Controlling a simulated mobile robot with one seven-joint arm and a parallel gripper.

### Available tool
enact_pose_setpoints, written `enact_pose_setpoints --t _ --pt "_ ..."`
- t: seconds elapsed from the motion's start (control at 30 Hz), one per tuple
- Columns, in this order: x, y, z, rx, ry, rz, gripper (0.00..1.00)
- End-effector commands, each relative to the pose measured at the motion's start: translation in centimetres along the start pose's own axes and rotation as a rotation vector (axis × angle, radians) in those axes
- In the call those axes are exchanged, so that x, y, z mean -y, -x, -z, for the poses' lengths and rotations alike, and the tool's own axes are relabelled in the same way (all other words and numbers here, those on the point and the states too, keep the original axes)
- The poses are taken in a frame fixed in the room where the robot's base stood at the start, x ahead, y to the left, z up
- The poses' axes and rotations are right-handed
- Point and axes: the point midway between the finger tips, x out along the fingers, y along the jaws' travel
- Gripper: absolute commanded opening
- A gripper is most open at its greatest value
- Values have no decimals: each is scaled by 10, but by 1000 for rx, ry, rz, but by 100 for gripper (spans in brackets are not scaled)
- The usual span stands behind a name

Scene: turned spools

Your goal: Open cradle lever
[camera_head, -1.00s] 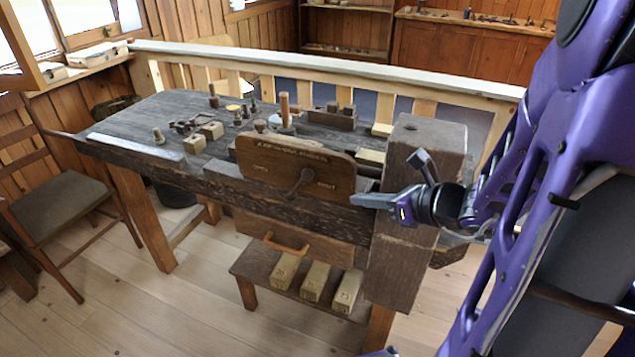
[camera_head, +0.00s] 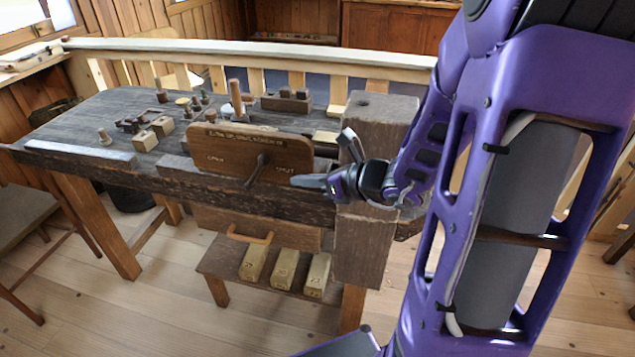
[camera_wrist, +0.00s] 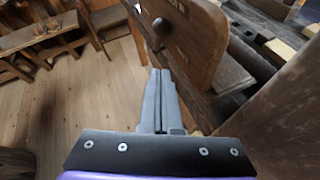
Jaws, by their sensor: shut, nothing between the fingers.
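The cradle lever (camera_head: 257,170) is a dark lever with a round knob on the front of a brown wooden panel (camera_head: 215,143) that has lettering on it. The panel stands upright at the front edge of the workbench (camera_head: 90,115). My gripper (camera_head: 296,181) is shut and empty, to the right of the lever and apart from it in the head view. In the wrist view the shut fingers (camera_wrist: 157,75) point toward the panel (camera_wrist: 200,40), and the lever (camera_wrist: 158,28) shows just beyond the fingertips, with its knob.
A thick wooden post (camera_head: 365,240) stands right beside my gripper. Small turned pieces and blocks (camera_head: 155,130) lie on the bench top. Several numbered blocks (camera_head: 285,268) rest on a low shelf below a drawer handle (camera_head: 250,236). Open floor lies in front.

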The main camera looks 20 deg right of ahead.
Motion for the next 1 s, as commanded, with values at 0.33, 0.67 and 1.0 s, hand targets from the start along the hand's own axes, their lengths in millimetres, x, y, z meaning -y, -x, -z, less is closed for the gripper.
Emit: enact_pose_setpoints --t 0.33,0.67,1.0 --pt "0 -54 -20 1 2 -1 0" --pt "0 -62 -28 0 0 1 0" --pt "-1 -62 -31 -11 5 4 0"
